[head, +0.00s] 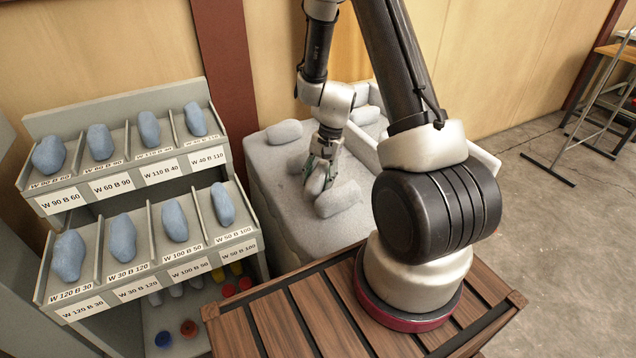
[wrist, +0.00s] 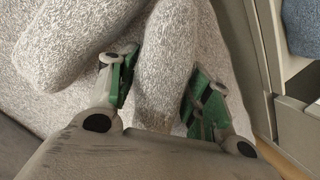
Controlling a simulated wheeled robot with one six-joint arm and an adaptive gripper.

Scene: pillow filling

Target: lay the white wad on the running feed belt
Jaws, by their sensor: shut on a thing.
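My gripper (head: 318,172) is shut on a whitish wad (head: 316,184), low over a pale speckled surface (head: 285,190). In the wrist view the wad (wrist: 166,65) runs lengthwise between the green-padded fingers of my gripper (wrist: 160,92). Another whitish wad (head: 340,199) lies close beside the held one; it also shows at the left of the wrist view (wrist: 75,45). I cannot tell whether the held wad touches the surface. I cannot make out a running feed belt in either view.
More pale wads lie at the back left (head: 284,132) and back right (head: 364,115) of the surface. A grey two-tier rack (head: 140,188) with labelled slots of blue-grey wads stands at the left. Open floor (head: 560,230) lies to the right.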

